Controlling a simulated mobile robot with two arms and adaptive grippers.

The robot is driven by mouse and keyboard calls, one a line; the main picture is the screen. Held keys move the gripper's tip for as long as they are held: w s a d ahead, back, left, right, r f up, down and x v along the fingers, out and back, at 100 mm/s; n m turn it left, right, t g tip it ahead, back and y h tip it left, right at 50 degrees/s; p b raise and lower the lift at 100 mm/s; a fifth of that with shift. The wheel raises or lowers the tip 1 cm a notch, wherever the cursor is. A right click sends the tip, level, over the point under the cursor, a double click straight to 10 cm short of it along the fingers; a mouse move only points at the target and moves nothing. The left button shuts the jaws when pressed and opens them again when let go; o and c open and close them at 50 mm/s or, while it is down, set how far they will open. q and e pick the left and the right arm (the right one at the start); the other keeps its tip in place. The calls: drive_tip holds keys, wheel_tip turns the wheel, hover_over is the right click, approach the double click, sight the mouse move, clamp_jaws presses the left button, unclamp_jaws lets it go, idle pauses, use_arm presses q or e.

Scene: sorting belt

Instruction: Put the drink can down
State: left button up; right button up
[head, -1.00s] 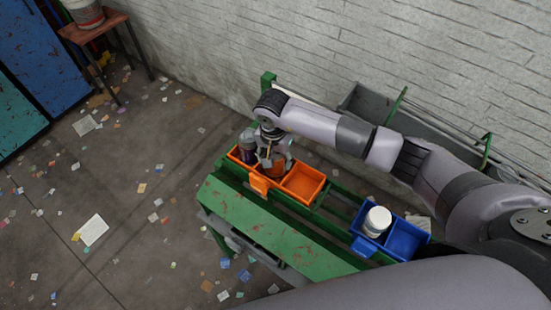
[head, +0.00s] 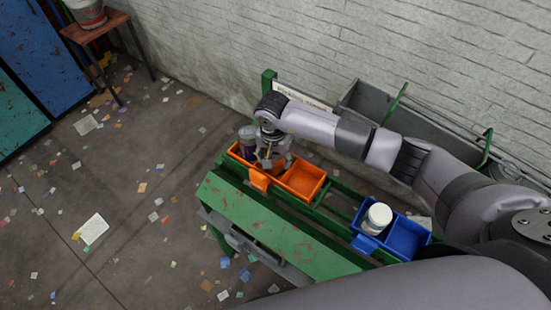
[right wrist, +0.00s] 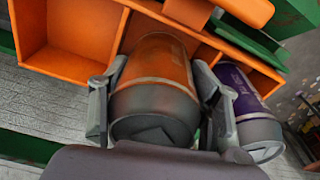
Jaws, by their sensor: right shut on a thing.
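My right gripper (right wrist: 155,108) is shut on an orange and grey drink can (right wrist: 155,85), one finger on each side, in the right wrist view. The can's far end is over or inside a compartment of the orange bin (right wrist: 105,30); I cannot tell whether it touches the bottom. In the head view the gripper (head: 271,160) is at the bin's left part and mostly hides the can. A purple and grey can (right wrist: 245,108) stands close beside the right-hand finger; it also shows in the head view (head: 247,142). My left gripper is not in view.
The orange bin's right compartment (head: 304,181) is empty. A blue bin (head: 408,238) to the right holds a white tub (head: 377,218) in one compartment. Both sit on a green frame (head: 250,225). A grey trough (head: 385,108) runs along the brick wall.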

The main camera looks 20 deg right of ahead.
drive_tip(key=o, duration=0.7)
drive_tip(key=shift+s+d+f, duration=0.15)
drive_tip(key=shift+s+f, duration=0.5)
drive_tip(key=shift+f, duration=0.2)
drive_tip(key=o, duration=0.3)
drive_tip(key=shift+w+f, duration=0.2)
drive_tip(key=shift+w, duration=0.1)
drive_tip(key=shift+s+r, duration=0.1)
drive_tip(key=shift+r, duration=0.05)
drive_tip(key=shift+r+p, duration=0.45)
drive_tip(key=shift+p, duration=0.15)
drive_tip(key=shift+r+p, duration=0.4)
drive_tip(key=shift+p, duration=0.1)
drive_tip(key=shift+w+r+b, duration=0.3)
drive_tip(key=shift+r+b, duration=0.35)
drive_tip(key=shift+b, duration=0.15)
drive_tip(key=r+b, duration=0.1)
drive_tip(key=r, duration=0.2)
drive_tip(key=r+b, duration=0.1)
drive_tip(key=r, duration=0.5)
drive_tip(key=shift+s+a+r+b, duration=0.3)
drive_tip(key=shift+a+r+b, duration=0.05)
drive_tip(key=shift+r+b, duration=0.05)
drive_tip(key=shift+s+r, duration=0.1)
drive_tip(key=shift+r, duration=0.3)
